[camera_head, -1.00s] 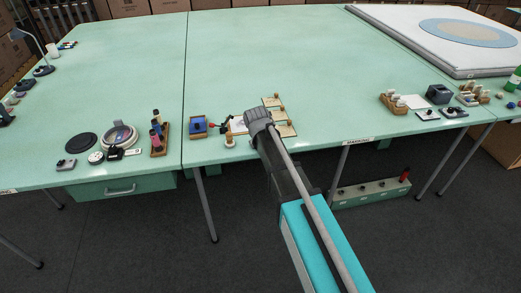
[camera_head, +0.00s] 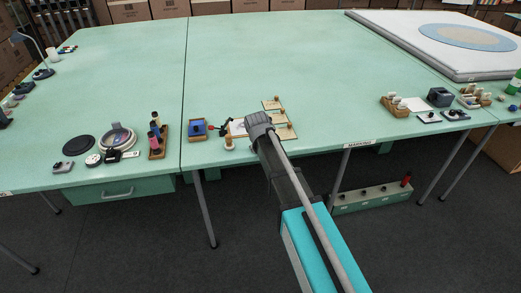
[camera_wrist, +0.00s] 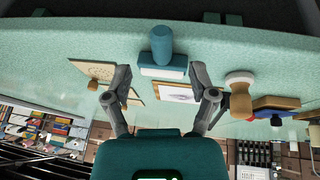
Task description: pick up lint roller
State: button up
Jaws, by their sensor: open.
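In the wrist view a teal-handled tool with a wide pale head, which looks like the lint roller (camera_wrist: 162,44), lies on the green table. My gripper (camera_wrist: 162,97) is open, its two fingers spread to the left and right of the tool's line, with nothing between the tips. The tool appears beyond the fingertips, apart from them. In the head view my gripper (camera_head: 258,121) is over the front of the table and the tool is hidden behind my arm.
Boards with wooden knobs (camera_head: 285,131) and a framed paper (camera_wrist: 177,92) lie around the gripper. A rack of spools (camera_head: 158,142) stands left. The table's middle is clear.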

jog(key=shift+b+x, duration=1.7)
jog(key=shift+x, duration=0.5)
jog(key=shift+w+a+r, duration=0.1)
grip_shut()
